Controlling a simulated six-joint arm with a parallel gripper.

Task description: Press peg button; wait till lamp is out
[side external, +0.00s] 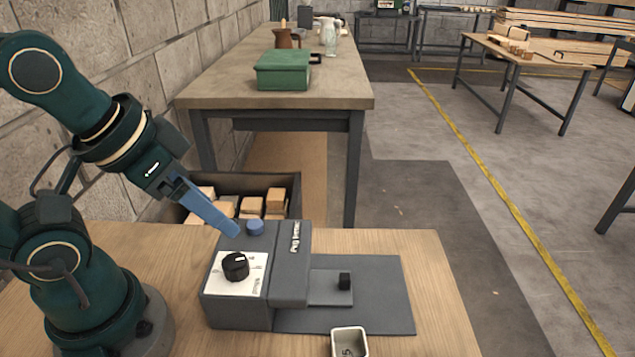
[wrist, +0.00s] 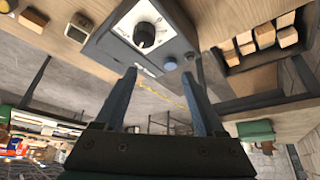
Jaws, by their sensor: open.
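A grey machine (side external: 290,262) with a lettered top stands on the wooden table. A blue round button (side external: 255,227) sits on its top at the back left; it also shows in the wrist view (wrist: 170,64). A black knob (side external: 235,267) on a white dial plate is in front of the button; the knob also shows in the wrist view (wrist: 144,34). My gripper (side external: 236,234) has its blue fingers pointing down just left of the button. In the wrist view the fingers (wrist: 157,74) are apart with nothing between them. I cannot make out contact with the button or a lit lamp.
A black peg-like block (side external: 344,281) stands on the machine's grey base plate. A dark crate (side external: 240,183) of wooden blocks stands behind the machine. The table right of the plate is clear.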

